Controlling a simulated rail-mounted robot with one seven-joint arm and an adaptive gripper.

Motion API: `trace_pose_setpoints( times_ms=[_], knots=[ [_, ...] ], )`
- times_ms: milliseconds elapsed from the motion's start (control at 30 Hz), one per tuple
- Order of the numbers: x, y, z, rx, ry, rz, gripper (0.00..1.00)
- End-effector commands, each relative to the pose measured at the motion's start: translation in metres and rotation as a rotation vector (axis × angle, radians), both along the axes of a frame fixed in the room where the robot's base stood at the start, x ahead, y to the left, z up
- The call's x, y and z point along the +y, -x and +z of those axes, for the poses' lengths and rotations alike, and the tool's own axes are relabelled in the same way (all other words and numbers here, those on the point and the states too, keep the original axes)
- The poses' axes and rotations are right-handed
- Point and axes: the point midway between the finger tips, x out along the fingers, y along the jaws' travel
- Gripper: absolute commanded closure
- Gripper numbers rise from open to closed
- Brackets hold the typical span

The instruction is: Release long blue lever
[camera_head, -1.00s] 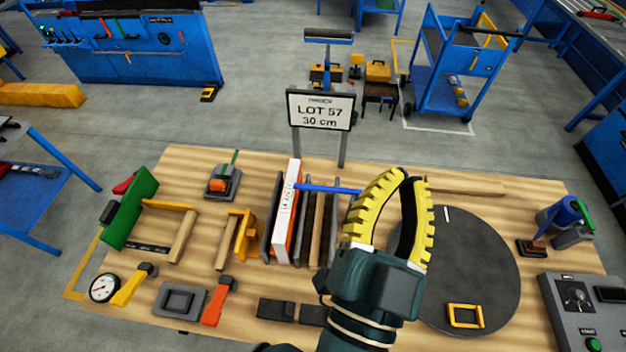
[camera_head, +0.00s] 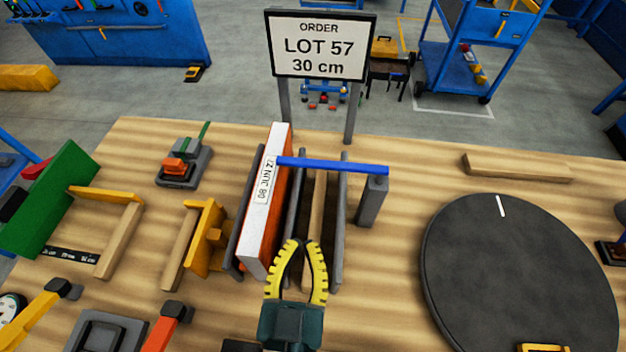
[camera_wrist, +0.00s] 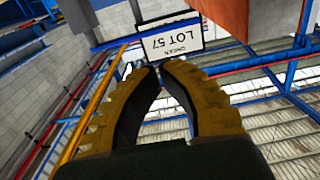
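The long blue lever (camera_head: 335,165) lies level across the top of the rack, from the orange-and-white panel (camera_head: 262,210) on the left to a grey post (camera_head: 372,200) on the right. The panel stands upright and has a date label on its white edge. My gripper (camera_head: 304,243) is in front of the rack, just right of the panel and nearer than the lever, apart from it. Its yellow ribbed fingers nearly meet at the tips, with nothing between them.
Grey upright dividers (camera_head: 337,230) stand close beside my gripper. The LOT 57 sign (camera_head: 320,45) rises behind the rack. A dark round disc (camera_head: 510,260) lies to the right, and a yellow clamp (camera_head: 205,240) stands left of the panel. Bare tabletop shows between rack and disc.

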Motion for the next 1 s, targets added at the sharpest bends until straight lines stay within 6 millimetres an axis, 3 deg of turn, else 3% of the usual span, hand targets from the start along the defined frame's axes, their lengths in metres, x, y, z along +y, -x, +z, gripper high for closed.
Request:
trace_pose_setpoints(
  times_ms=[367,800,1000],
  knots=[
    [-0.002,-0.01,0.003,-0.001,-0.003,-0.003,1.0],
    [-0.015,-0.101,0.004,-0.003,-0.002,-0.003,1.0],
    [-0.019,-0.131,0.003,-0.002,-0.001,-0.001,1.0]
  ],
)
